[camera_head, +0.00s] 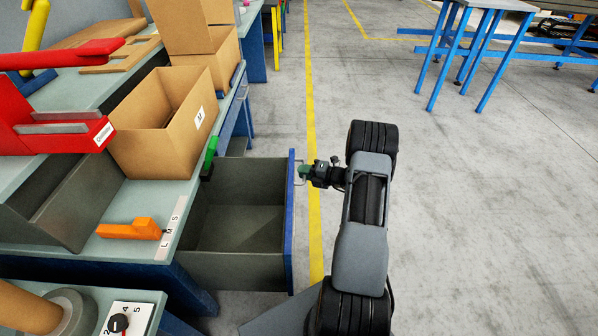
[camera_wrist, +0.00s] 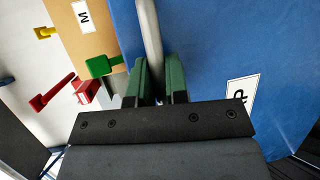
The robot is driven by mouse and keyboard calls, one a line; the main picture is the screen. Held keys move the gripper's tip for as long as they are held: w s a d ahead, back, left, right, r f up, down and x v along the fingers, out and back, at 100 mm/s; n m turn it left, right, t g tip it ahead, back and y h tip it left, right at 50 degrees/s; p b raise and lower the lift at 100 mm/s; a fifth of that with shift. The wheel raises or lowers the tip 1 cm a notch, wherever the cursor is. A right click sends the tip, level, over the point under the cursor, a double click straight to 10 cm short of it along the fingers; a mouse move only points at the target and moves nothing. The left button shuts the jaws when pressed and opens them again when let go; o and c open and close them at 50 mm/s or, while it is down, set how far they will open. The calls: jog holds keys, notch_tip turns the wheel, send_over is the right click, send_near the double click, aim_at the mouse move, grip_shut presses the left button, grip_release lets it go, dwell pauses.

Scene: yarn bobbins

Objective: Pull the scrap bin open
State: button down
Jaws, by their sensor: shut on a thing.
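The scrap bin (camera_head: 240,222) is a grey drawer with a blue front, pulled out from under the workbench. Its inside shows in the head view and looks empty. Its blue front (camera_wrist: 225,60) fills the right of the wrist view, with a white label on it. A metal bar handle (camera_wrist: 151,35) stands on that front. My gripper (camera_head: 305,172) is at the handle on the outer side of the front. In the wrist view, the green fingers (camera_wrist: 160,82) are shut around the handle bar.
The workbench (camera_head: 150,200) holds an open cardboard box (camera_head: 160,125), a red tool (camera_head: 60,125) and an orange piece (camera_head: 130,230). A green piece (camera_head: 210,155) sits at its edge above the bin. The floor (camera_head: 470,230) to the right is clear, with blue-legged tables (camera_head: 480,45) farther back.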

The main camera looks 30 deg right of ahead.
jog(key=shift+s+d, duration=0.25)
jog(key=shift+s, duration=0.05)
jog(key=shift+f, duration=0.1)
jog(key=c, duration=1.1)
grip_release()
jog(key=shift+d, duration=0.1)
jog(key=shift+c, duration=0.2)
jog(key=p+v, duration=0.2)
jog(key=v, duration=1.1)
jog(key=shift+s+d, duration=0.2)
jog(key=shift+s, duration=0.15)
